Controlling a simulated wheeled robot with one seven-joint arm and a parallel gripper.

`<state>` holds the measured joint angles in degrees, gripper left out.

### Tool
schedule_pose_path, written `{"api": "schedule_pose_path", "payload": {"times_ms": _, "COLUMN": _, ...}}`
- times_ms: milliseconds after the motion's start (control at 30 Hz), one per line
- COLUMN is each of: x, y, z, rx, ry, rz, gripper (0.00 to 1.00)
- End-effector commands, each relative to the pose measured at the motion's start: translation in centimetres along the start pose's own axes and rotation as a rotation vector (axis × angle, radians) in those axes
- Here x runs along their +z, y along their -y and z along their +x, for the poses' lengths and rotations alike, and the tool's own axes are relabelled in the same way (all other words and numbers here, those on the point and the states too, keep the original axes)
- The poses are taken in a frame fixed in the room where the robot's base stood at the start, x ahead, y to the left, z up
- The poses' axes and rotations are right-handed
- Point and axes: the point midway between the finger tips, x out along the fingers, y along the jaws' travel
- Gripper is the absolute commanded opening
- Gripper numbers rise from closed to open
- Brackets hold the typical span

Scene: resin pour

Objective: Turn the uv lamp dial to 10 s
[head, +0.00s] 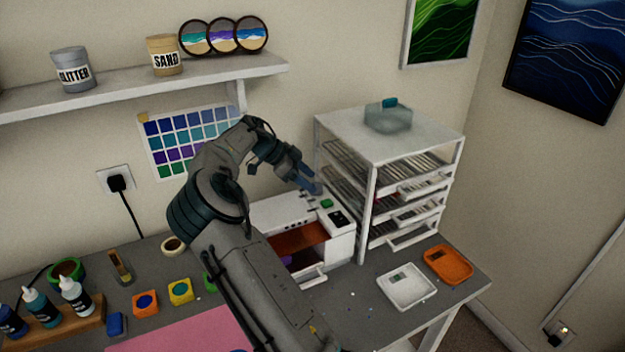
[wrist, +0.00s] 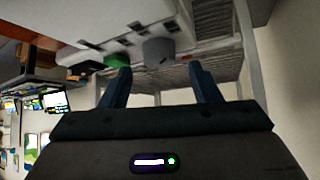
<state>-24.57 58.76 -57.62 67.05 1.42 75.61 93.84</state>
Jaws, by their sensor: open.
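The uv lamp (head: 345,247) is a white box with an orange window, standing on the grey bench beside the drawer rack. Its grey round dial (wrist: 158,51) shows in the wrist view, just beyond and between my fingertips. Its setting cannot be read. My gripper (wrist: 160,76) is open and empty, with its two dark blue fingers apart. In the head view my gripper (head: 307,182) is over the back right of the lamp's top and largely covers the dial. A green button (head: 326,203) sits close by, and it also shows in the wrist view (wrist: 118,60).
A white drawer rack (head: 368,200) stands close right of the lamp, with drawers partly out. A clear container (head: 388,118) is on its top. A white tray (head: 407,290) and an orange tray (head: 448,264) lie in front. A shelf (head: 150,85) hangs above left.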

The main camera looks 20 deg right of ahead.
Motion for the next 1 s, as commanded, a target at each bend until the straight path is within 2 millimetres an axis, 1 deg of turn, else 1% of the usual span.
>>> {"api": "schedule_pose_path", "payload": {"times_ms": 33, "x": 0.2, "y": -0.1, "z": 0.7, "rx": 0.003, "ry": -0.001, "rz": -0.004, "gripper": 0.57}}
{"api": "schedule_pose_path", "payload": {"times_ms": 100, "x": 0.2, "y": 0.0, "z": 1.4, "rx": 0.001, "ry": -0.001, "rz": -0.004, "gripper": 0.57}}
{"api": "schedule_pose_path", "payload": {"times_ms": 200, "x": 0.3, "y": 0.0, "z": 2.1, "rx": 0.001, "ry": -0.001, "rz": -0.003, "gripper": 0.57}}
{"api": "schedule_pose_path", "payload": {"times_ms": 533, "x": 0.3, "y": 0.0, "z": 2.5, "rx": -0.001, "ry": 0.000, "rz": -0.003, "gripper": 0.57}}
{"api": "schedule_pose_path", "payload": {"times_ms": 567, "x": 0.3, "y": 0.0, "z": 2.5, "rx": -0.001, "ry": 0.000, "rz": -0.003, "gripper": 0.48}}
{"api": "schedule_pose_path", "payload": {"times_ms": 600, "x": 0.3, "y": 0.0, "z": 2.5, "rx": -0.001, "ry": 0.000, "rz": -0.003, "gripper": 0.37}}
{"api": "schedule_pose_path", "payload": {"times_ms": 700, "x": 0.3, "y": 0.0, "z": 2.5, "rx": -0.001, "ry": 0.000, "rz": -0.003, "gripper": 0.12}}
{"api": "schedule_pose_path", "payload": {"times_ms": 1000, "x": 0.5, "y": 0.0, "z": 2.6, "rx": -0.015, "ry": 0.000, "rz": -0.018, "gripper": 0.12}}
